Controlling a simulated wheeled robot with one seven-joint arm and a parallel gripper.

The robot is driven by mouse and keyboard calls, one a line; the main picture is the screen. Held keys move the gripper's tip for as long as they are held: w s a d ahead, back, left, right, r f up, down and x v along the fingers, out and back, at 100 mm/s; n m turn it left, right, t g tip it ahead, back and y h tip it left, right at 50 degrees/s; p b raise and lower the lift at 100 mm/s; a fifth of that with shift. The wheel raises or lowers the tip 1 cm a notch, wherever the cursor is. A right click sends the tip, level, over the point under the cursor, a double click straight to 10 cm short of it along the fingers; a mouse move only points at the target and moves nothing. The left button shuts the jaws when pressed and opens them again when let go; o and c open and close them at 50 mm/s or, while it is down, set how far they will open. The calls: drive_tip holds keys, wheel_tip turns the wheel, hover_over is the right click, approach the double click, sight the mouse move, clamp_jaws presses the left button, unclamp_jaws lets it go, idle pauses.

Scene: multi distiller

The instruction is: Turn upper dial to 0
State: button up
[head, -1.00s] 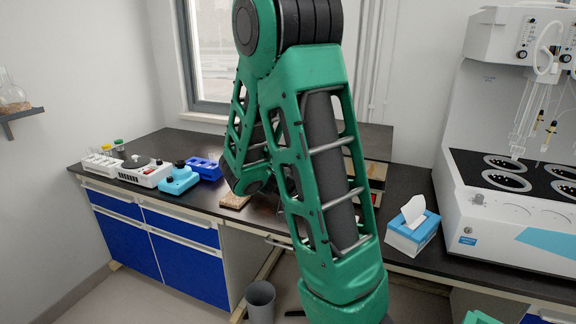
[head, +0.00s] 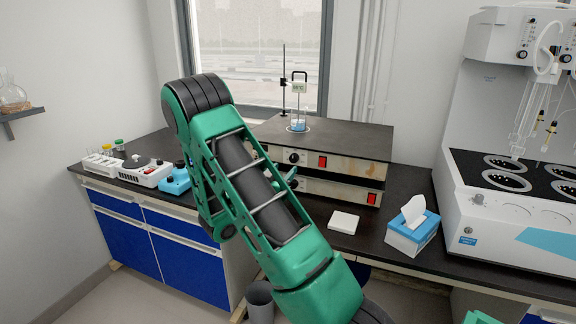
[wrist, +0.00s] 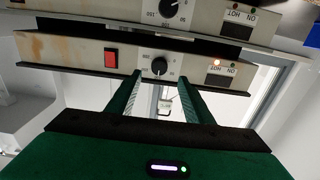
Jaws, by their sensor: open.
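Two hot plates are stacked on the bench. In the head view the upper hot plate (head: 345,148) carries the upper dial (head: 294,157), a black knob left of a red switch (head: 322,162). The wrist view is upside down, so the upper dial (wrist: 160,66) shows below the lower dial (wrist: 172,5). The upper dial's scale is too small to read surely. My gripper (wrist: 160,83) is open and empty, its two green fingers pointing toward the upper dial, one to each side of it in the picture. Contact cannot be told. In the head view my arm hides most of the gripper.
A beaker with blue liquid (head: 298,125) stands on the upper plate beside a stand. A white pad (head: 343,222) and a tissue box (head: 412,236) lie on the bench to the right. The lower hot plate (head: 335,190) has its own red switch. Small instruments stand at left.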

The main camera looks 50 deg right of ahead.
sight(293, 160)
drive_tip(key=x, duration=0.7)
drive_tip(key=shift+w+d, duration=0.1)
drive_tip(key=shift+d, duration=0.25)
